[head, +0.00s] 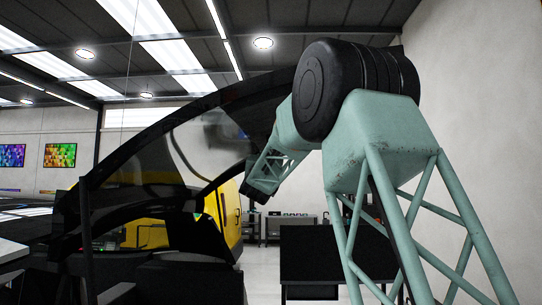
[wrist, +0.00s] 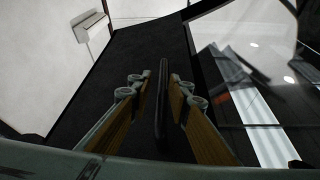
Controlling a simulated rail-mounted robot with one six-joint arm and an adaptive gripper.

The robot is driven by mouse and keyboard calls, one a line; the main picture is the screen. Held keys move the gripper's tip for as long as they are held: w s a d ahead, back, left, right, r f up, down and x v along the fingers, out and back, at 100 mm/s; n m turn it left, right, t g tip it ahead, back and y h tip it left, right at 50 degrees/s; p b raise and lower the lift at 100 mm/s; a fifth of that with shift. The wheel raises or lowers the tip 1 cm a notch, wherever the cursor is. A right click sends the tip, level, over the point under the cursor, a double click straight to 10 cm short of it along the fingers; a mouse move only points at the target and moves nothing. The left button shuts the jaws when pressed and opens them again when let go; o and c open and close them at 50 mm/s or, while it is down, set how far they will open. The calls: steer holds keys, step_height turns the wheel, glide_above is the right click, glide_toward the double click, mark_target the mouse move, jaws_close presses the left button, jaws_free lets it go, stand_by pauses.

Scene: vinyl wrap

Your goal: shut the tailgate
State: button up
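The tailgate (head: 150,140) is a large dark panel with a curved frame and a glass window. It stands raised over the dark car body in the head view. Its glass (wrist: 245,45) shows at the right of the wrist view. My gripper (wrist: 160,82) has two fingers with wood-coloured pads, and they stand apart. A thin dark upright bar (wrist: 162,105) runs between the fingers, with visible gaps on both sides. I cannot tell for sure that it belongs to the tailgate. In the head view my arm reaches down beside the tailgate's frame, and the fingers cannot be made out.
A yellow machine (head: 228,210) stands behind the tailgate. A dark table (head: 322,250) is at the lower middle, and a workbench (head: 290,222) with small items is further back. Pale floor shows between them. A white wall (head: 455,100) is at the right.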

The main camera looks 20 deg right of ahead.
steer(key=v, duration=0.8)
steer(key=shift+s, duration=0.2)
steer(key=shift+a, duration=0.25)
steer(key=s+a+f+n+g+y, duration=0.3)
steer(key=s+a+f+y, duration=0.3)
steer(key=s+a+f, duration=0.45)
steer(key=s+a+f+n+g+y, duration=0.4)
steer(key=s+a+f, duration=0.55)
steer(key=s, duration=0.65)
steer(key=s+f+g, duration=0.2)
steer(key=s+f, duration=0.6)
steer(key=s, duration=0.5)
steer(key=s+f+g, duration=0.3)
steer(key=s+f, duration=0.5)
steer(key=s, duration=0.6)
steer(key=s+f+n+g+y, duration=0.1)
steer(key=s+f+g, duration=0.2)
steer(key=s+f, duration=0.5)
steer(key=s, duration=0.6)
steer(key=shift+s+d+f, duration=0.2)
steer(key=shift+d, duration=0.05)
